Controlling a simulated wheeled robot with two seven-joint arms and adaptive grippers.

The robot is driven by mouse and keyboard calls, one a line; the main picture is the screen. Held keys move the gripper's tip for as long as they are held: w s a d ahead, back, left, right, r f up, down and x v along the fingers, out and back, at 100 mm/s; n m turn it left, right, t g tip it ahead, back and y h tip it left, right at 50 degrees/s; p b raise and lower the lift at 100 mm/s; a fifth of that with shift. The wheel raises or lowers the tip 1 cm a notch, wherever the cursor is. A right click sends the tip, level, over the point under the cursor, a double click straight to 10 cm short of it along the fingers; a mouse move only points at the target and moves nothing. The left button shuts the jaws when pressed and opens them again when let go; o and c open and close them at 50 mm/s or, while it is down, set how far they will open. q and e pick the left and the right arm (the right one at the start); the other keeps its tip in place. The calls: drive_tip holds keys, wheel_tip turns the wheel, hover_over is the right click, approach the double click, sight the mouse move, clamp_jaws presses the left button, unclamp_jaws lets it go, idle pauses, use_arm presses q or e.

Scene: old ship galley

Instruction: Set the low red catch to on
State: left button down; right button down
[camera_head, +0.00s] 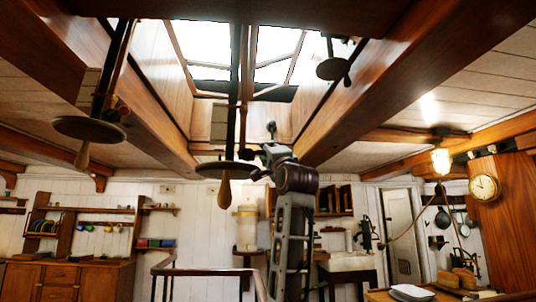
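I cannot make out a low red catch clearly. A small dark reddish part (122,108) shows by the left hanging rod, too small to identify. One of my arms rises from the bottom, right of centre, apparently the right one. Its gripper (264,154) is high in the middle, close beside the central hanging disc (224,169) in the picture. The fingers are small and dark, so I cannot tell whether they are open or touch anything. My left gripper is not in view.
A skylight (270,45) opens above between heavy beams. A rail (210,271) stands low in front. A counter with bread (458,279) is at lower right.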

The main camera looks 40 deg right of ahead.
drive_tip(key=shift+w+f, duration=0.1)
drive_tip(key=shift+f, duration=0.05)
drive_tip(key=c, duration=1.1)
unclamp_jaws()
drive_tip(key=shift+o, duration=0.2)
drive_tip(key=v, duration=1.2)
